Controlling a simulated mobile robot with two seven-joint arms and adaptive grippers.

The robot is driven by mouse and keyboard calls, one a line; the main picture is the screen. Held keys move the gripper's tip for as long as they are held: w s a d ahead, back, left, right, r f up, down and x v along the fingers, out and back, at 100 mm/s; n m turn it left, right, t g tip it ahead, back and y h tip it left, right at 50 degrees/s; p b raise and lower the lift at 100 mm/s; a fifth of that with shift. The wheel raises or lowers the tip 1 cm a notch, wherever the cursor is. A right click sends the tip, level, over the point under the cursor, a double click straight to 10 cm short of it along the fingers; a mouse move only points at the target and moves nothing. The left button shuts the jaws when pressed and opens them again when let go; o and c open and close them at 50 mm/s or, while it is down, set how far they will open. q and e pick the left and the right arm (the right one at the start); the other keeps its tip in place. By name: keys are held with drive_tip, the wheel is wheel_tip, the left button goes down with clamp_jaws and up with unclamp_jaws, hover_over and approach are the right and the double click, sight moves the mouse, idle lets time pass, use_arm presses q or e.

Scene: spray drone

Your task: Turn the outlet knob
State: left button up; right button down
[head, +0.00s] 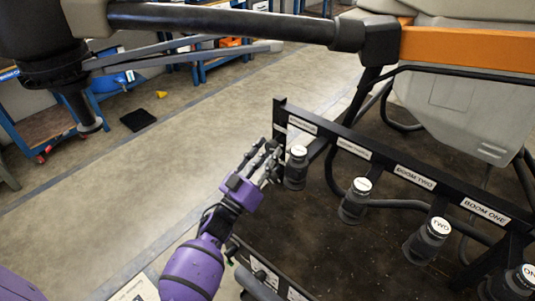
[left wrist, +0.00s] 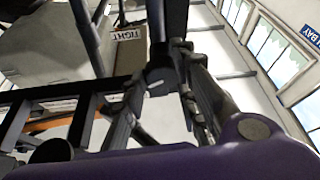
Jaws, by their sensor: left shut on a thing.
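My left gripper (head: 268,162) is purple with grey fingers and reaches in from below, up to the leftmost outlet knob (head: 296,170). That knob is dark with a white cap and sits at the left end of a row on a black frame. In the left wrist view the two fingers (left wrist: 165,95) close from both sides on a dark part (left wrist: 160,78), seemingly this knob. The fingers hide the exact contact. My right gripper is not in view.
Several similar knobs (head: 356,200) stand to the right below a labelled black rail (head: 385,160); BOOM TWO and BOOM ONE are readable. A dark boom arm (head: 230,22) crosses above. Black hoses run behind the knobs.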

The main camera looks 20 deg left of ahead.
use_arm(q)
drive_tip(key=shift+d+m+h, duration=0.3)
drive_tip(key=shift+m+h, duration=0.1)
drive_tip(key=shift+m, duration=0.7)
drive_tip(key=m+g+h+b, duration=0.1)
drive_tip(key=m+h, duration=0.1)
drive_tip(key=m, duration=0.1)
drive_tip(key=shift+a+f, duration=0.1)
drive_tip(key=m+g+h, duration=0.1)
drive_tip(key=m, duration=0.1)
drive_tip(key=m+h+b, duration=0.1)
drive_tip(key=m, duration=0.2)
drive_tip(key=shift+a+g, duration=0.15)
drive_tip(key=shift+g, duration=0.25)
drive_tip(key=shift+a+m+g+h, duration=0.1)
drive_tip(key=shift+m+g+h, duration=0.35)
drive_tip(key=shift+m, duration=1.25)
drive_tip(key=shift+f+m+g+h, duration=0.15)
drive_tip(key=shift+m+g+h, duration=0.15)
drive_tip(key=shift+m, duration=0.4)
drive_tip(key=o, duration=1)
